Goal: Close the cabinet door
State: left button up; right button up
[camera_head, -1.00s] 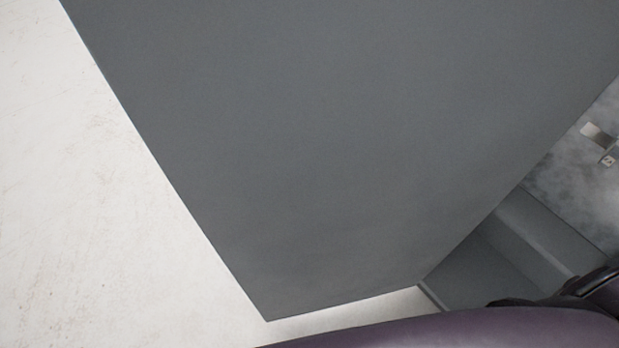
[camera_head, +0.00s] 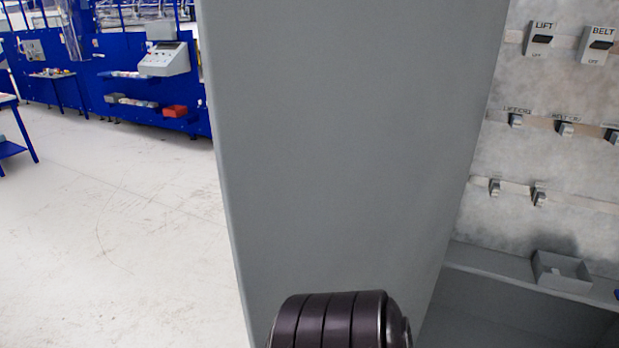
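The cabinet door (camera_head: 340,150) is a large flat grey panel. It stands open in the middle of the head view, its right side toward the cabinet interior. The cabinet's inner back panel (camera_head: 550,90) shows at the right, with switches labelled LIFT (camera_head: 541,38) and BELT (camera_head: 598,44). A dark, ribbed rounded part of my own arm shows at the bottom centre, in front of the door's lower part. I cannot tell whether it touches the door. Neither gripper's fingers are in view.
A small grey open box (camera_head: 562,270) sits on the ledge at the bottom of the cabinet. Blue machinery (camera_head: 120,75) stands far back at the left. The pale floor (camera_head: 110,220) left of the door is clear.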

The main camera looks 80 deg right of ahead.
aim_at(346, 133)
jog(key=i+j, duration=0.3)
jog(key=i, duration=0.15)
jog(key=i+j, duration=0.3)
jog(key=i+z, duration=0.15)
jog(key=z, duration=0.25)
jog(key=i+z, duration=0.2)
jog(key=z, duration=0.2)
jog(key=i+z, duration=0.2)
jog(key=z, duration=0.25)
jog(key=i+j+z, duration=0.1)
jog(key=z, duration=0.3)
jog(key=i+z, duration=0.15)
jog(key=z, duration=0.3)
jog(key=i+z, duration=0.15)
jog(key=z, duration=0.3)
jog(key=i+z, duration=0.1)
jog(key=z, duration=0.3)
jog(key=i+j+z, duration=0.15)
jog(key=z, duration=0.3)
jog(key=i+j+z, duration=0.1)
jog(key=z, duration=0.35)
jog(key=j+z, duration=0.2)
jog(key=z, duration=0.25)
jog(key=i+j+z, duration=0.2)
jog(key=z, duration=0.15)
jog(key=i+j+z, duration=0.1)
jog(key=j+z, duration=0.2)
jog(key=j, duration=0.1)
